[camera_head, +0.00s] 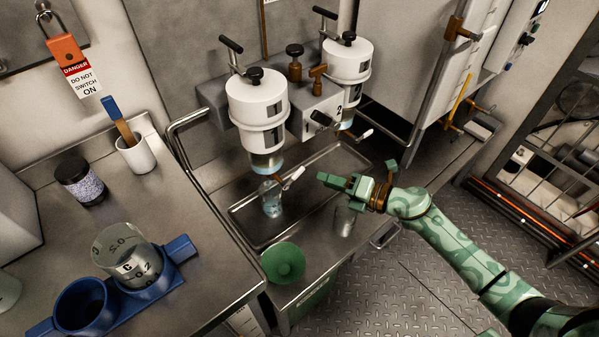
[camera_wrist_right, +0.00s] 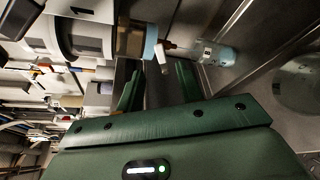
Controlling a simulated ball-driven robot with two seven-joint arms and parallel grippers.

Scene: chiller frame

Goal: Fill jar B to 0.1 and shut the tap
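Jar B (camera_head: 271,198) is a small clear glass with a bluish tint, upright under the white dispenser marked 1 (camera_head: 258,105). It also shows in the right wrist view (camera_wrist_right: 213,53), where its label looks like a B; I cannot read its fill level. The dispenser's tap has a white lever (camera_head: 293,177), angled out to the right above the jar; it shows in the wrist view too (camera_wrist_right: 162,57). My right gripper (camera_head: 334,181) is right of the lever, apart from it. Its fingers (camera_wrist_right: 158,84) are spread and empty, with the lever just beyond them. My left gripper is out of view.
A second dispenser (camera_head: 347,62) with a white lever stands behind right. A clear glass (camera_head: 345,222) stands below my right gripper. A green funnel-like dish (camera_head: 283,262) is at the tray's front. Jar C (camera_head: 133,268) sits in a blue holder (camera_head: 182,249) on the left counter.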

